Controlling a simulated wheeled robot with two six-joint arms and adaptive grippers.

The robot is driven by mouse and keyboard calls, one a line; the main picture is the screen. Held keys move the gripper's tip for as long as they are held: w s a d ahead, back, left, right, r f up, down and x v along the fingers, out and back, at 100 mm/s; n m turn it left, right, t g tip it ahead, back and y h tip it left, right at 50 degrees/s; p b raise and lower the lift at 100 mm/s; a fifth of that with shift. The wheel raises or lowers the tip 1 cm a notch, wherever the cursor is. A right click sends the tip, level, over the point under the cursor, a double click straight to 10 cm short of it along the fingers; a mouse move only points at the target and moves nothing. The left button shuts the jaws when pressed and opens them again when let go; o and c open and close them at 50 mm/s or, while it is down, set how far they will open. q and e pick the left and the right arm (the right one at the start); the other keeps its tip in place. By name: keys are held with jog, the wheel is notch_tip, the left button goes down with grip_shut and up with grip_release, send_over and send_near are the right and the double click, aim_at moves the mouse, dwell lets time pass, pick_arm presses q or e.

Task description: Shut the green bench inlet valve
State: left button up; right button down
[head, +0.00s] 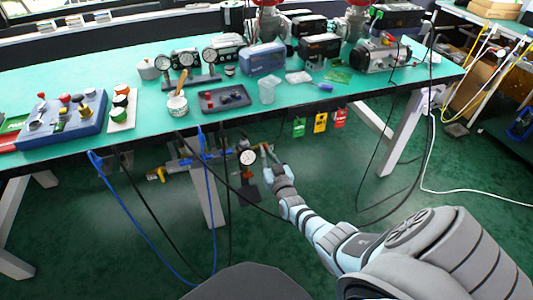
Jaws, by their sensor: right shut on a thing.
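Under the bench's front edge runs a pipe assembly (190,160) with a round white-faced gauge (247,158) near its right end. My right arm reaches in from the lower right. My right gripper (267,158) is at this right end, just right of the gauge, and is shut on a small part there, which I take to be the inlet valve's handle. The fingers hide most of it; its green colour and its angle cannot be made out. A yellow handle (156,174) shows at the left end of the pipes. My left gripper is not in view.
Green, yellow and red tags (320,122) hang from the bench edge right of the gripper. Blue hose (207,215) and black cables hang before the pipes. A bench leg (207,200) stands below them. The green benchtop (335,95) carries gauges, boxes and a cup.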

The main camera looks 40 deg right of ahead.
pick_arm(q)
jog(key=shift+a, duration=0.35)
pick_arm(e)
jog(key=c, duration=1.7)
grip_release()
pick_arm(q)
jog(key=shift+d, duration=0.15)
pick_arm(e)
jog(key=v, duration=1.2)
